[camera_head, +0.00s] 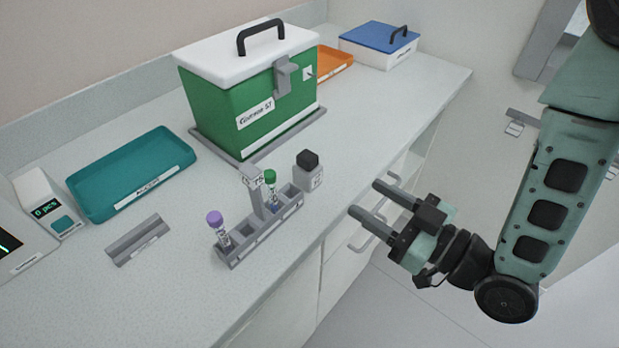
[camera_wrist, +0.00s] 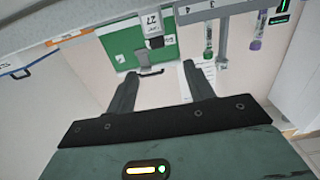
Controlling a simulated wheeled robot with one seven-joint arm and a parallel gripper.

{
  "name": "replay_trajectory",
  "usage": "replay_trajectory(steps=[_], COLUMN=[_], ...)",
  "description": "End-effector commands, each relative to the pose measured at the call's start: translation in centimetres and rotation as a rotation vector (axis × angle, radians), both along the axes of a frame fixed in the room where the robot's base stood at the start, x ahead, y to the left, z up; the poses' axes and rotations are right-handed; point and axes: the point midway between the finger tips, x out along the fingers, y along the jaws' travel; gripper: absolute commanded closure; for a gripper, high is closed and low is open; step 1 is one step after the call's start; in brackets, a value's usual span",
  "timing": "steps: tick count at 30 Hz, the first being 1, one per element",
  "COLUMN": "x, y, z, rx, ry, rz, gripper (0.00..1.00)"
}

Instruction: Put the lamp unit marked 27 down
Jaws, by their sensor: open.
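The lamp unit marked 27 (camera_head: 308,176) is a small pale grey block with a black top. It stands upright on the counter, right of the tube rack and in front of the green box. In the wrist view the unit (camera_wrist: 152,27) appears upside down with its 27 label readable, beyond the fingers. My gripper (camera_head: 366,198) is open and empty, past the counter's front edge and to the right of the unit, apart from it. Its two fingers also show in the wrist view (camera_wrist: 160,72) with nothing between them.
A grey rack (camera_head: 262,228) holds a purple-capped tube (camera_head: 216,223) and a green-capped tube (camera_head: 271,178). Behind stands a green box with white lid (camera_head: 245,105). A teal tray (camera_head: 130,180), a grey holder (camera_head: 138,240) and a display device (camera_head: 45,205) are at left. Drawer handles (camera_head: 362,245) lie below the edge.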

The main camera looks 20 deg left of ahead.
Motion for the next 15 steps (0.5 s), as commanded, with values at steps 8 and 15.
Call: replay_trajectory(steps=[8,15], x=[1.3,1.7], y=[2.8,3.6], z=[-0.7,-0.7], rx=[0.000,0.000], ry=[-0.005,-0.006], rz=[0.003,0.006], gripper=[0.47,0.47])
